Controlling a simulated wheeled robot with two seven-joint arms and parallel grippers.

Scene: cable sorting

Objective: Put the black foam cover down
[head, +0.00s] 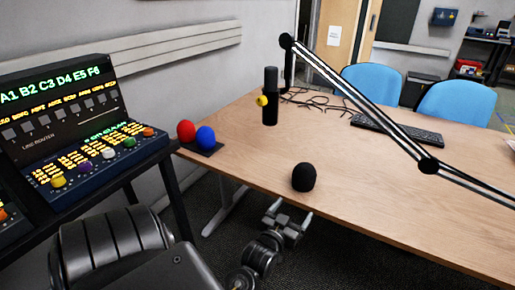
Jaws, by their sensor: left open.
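The black foam cover (303,177), a small rounded dome, rests upright on the wooden table (390,195) near its front edge. My left gripper (288,216) is open and empty, just in front of the table edge and below the cover in the picture. It is apart from the cover. My right gripper is not in view.
A red ball-like cover (186,130) and a blue one (205,137) sit on a dark holder at the table's left corner. A black microphone (270,105) stands behind. A boom arm (360,90) crosses above the table. A keyboard (395,130) lies behind; a control panel (95,160) stands left.

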